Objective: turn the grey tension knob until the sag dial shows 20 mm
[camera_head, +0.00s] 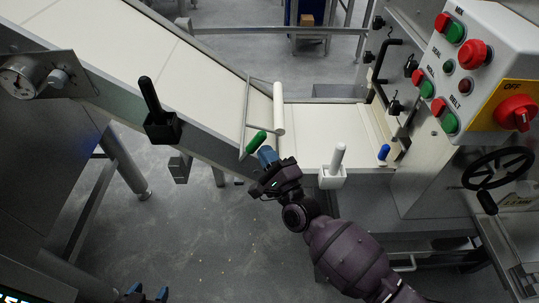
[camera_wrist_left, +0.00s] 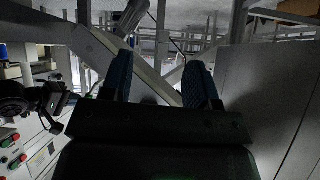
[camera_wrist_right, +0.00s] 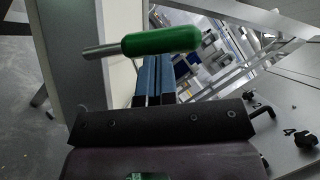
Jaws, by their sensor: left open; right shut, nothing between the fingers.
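The sag dial (camera_head: 20,77) is a round white gauge on a metal plate at the left end of the conveyor. Its reading is too small to tell. The grey tension knob (camera_head: 58,78) sticks out of the same plate, just right of the dial. My left gripper (camera_head: 148,294) is open and empty at the bottom edge, well below and right of the knob. It also shows in the left wrist view (camera_wrist_left: 162,82), with its blue fingers apart. My right gripper (camera_head: 266,155) is shut and empty beside a green handle (camera_head: 256,142), which also shows in the right wrist view (camera_wrist_right: 162,40).
A black handle in a holder (camera_head: 160,122) stands on the belt's near side, right of the knob. A white handle (camera_head: 335,165) is right of my right gripper. A control box (camera_head: 480,80) and black handwheel (camera_head: 498,168) stand at the right. The floor between is clear.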

